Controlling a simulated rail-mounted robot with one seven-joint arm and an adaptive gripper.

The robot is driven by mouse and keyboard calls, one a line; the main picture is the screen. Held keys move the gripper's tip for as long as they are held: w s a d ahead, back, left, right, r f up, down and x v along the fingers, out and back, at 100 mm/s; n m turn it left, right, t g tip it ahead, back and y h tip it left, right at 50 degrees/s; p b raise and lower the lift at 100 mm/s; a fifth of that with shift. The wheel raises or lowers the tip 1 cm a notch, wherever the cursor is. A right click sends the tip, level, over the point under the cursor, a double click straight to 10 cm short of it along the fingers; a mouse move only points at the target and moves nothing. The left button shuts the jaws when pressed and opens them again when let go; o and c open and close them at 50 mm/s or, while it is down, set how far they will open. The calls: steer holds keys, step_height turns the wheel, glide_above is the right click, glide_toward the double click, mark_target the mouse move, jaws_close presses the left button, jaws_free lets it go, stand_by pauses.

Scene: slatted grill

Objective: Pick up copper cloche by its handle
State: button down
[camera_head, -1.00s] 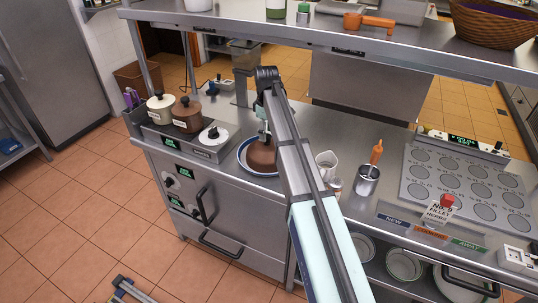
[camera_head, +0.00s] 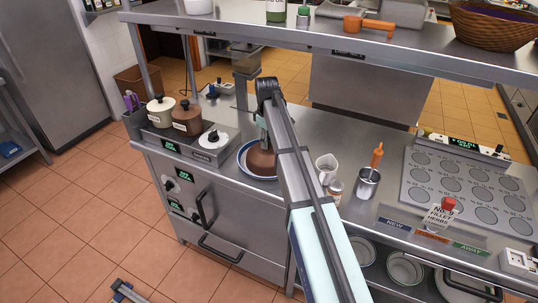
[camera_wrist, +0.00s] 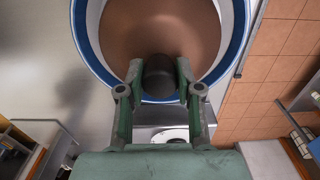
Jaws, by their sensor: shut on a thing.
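The copper cloche (camera_head: 261,162) is a brown dome on a white plate with a blue rim (camera_head: 243,168), on the steel counter. My arm hides its right part in the head view. In the wrist view the dome (camera_wrist: 160,25) fills the top, ringed by the blue rim (camera_wrist: 80,40). Its dark round handle (camera_wrist: 159,78) sits between the two green fingers of my gripper (camera_wrist: 158,72). My gripper is shut on the handle, one finger on each side. I cannot tell whether the cloche is clear of the plate.
A cream pot (camera_head: 160,111) and a brown pot (camera_head: 187,118) stand to the left. A clear pitcher (camera_head: 326,168), a jar (camera_head: 335,191) and a steel cup (camera_head: 367,184) stand right of my arm. A steel shelf (camera_head: 330,42) spans above the counter's back.

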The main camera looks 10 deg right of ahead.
steer(key=shift+r+p, duration=1.2)
steer(key=shift+r, duration=0.8)
